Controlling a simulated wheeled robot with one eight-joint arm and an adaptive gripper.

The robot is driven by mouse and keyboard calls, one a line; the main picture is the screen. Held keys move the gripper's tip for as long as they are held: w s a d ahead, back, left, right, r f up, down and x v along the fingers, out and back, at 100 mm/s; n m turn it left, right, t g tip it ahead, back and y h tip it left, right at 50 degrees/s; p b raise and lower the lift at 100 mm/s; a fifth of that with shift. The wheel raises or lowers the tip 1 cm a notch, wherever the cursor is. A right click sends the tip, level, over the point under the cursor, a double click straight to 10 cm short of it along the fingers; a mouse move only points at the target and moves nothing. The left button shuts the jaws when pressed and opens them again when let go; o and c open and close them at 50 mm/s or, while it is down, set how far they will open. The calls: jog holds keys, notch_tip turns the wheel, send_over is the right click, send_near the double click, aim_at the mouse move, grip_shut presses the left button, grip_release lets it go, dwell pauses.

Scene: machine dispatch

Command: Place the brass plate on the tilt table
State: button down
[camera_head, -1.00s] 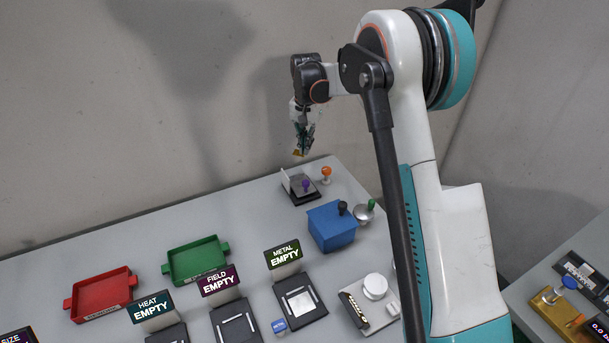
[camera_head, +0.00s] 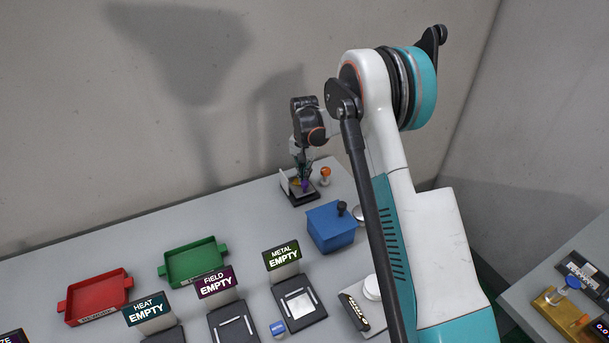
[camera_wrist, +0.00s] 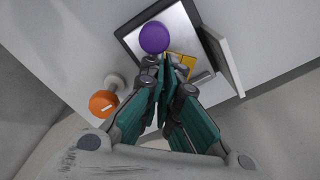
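The tilt table (camera_head: 304,199) stands near the back right of the bench. It has a dark base, a bright metal top, a purple knob (camera_wrist: 154,37) and an upright pale plate along one side. My gripper (camera_head: 301,180) points down over it. In the wrist view the brass plate (camera_wrist: 184,61) shows as a small yellow piece at the fingertips (camera_wrist: 172,74), over the metal top. The fingers are close together and look shut on it; they hide part of it. I cannot tell whether the plate touches the top.
An orange-topped knob (camera_head: 325,174) stands just right of the tilt table. A blue box (camera_head: 331,229) is in front of it. Green (camera_head: 193,263) and red (camera_head: 96,297) trays lie to the left. Sign stands reading EMPTY, such as METAL (camera_head: 281,256), stand nearer. The wall is close behind.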

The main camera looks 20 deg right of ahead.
jog(key=c, duration=2.3)
grip_release()
jog(key=shift+f, duration=0.15)
jog(key=o, duration=0.5)
